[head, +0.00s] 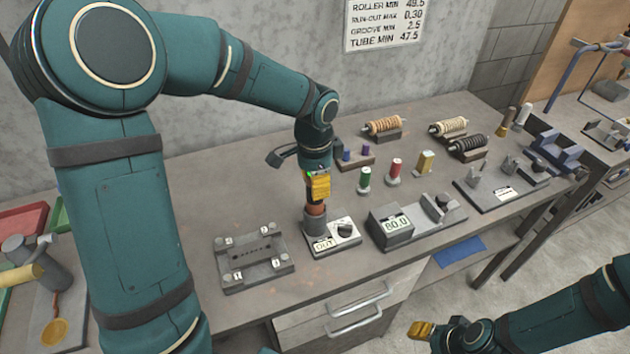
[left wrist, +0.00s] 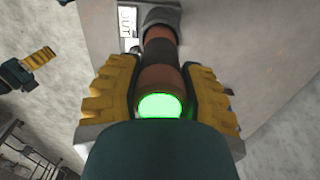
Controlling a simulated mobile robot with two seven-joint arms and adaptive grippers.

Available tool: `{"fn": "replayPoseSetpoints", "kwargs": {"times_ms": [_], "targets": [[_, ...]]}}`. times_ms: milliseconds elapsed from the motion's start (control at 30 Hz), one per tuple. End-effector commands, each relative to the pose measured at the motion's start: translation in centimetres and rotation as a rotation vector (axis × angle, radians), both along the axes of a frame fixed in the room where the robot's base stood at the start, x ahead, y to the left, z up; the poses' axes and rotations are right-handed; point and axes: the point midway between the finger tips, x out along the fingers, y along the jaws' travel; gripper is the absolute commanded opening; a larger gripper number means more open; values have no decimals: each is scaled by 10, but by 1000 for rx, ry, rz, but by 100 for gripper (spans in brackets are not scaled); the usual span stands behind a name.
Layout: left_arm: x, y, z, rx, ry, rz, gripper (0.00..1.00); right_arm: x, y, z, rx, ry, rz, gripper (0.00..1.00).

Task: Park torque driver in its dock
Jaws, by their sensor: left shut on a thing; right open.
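My left gripper (head: 318,186) is shut on the torque driver (head: 315,209), which has a brown and dark banded body. In the left wrist view the yellow finger pads lie on both sides of the driver (left wrist: 158,78), and its near end glows green. The driver stands about upright, its lower end at the mouth of the grey round dock (head: 316,224); how deep it sits cannot be told. The dock's base carries a label reading OUT (head: 324,244) and a dark knob (head: 344,230). My right gripper (head: 421,330) is open and empty, low in front of the bench.
A grey fixture plate (head: 252,262) lies left of the dock. A box reading 80.0 (head: 397,225) stands close on its right. Green (head: 364,180), red (head: 394,170) and yellow (head: 425,162) pieces and several coiled rollers (head: 382,126) stand behind. The bench front edge is near.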

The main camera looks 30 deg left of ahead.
Motion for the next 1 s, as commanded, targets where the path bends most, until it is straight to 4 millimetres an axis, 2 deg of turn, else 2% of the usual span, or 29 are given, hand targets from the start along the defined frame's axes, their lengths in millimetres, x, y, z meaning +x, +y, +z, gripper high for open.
{"fn": "replayPoseSetpoints", "kwargs": {"times_ms": [133,167,200,233,533,667,767,1000], "targets": [[0,0,-1,0,-1,0,0,0,0,-1,0,0,0,47],[0,0,-1,0,-1,0,53,0,0,-1,0,0,0,47],[0,0,-1,0,-1,0,67,0,0,-1,0,0,0,47],[0,0,-1,0,-1,0,71,0,0,-1,0,0,0,47],[0,0,-1,0,1,0,71,0,0,-1,0,0,0,47],[0,0,8,1,-2,1,71,0,0,-1,0,0,0,47],[1,0,23,0,-4,1,71,0,0,-1,0,0,0,47],[0,0,73,0,-6,0,71,0,0,-1,0,0,0,47]]}}
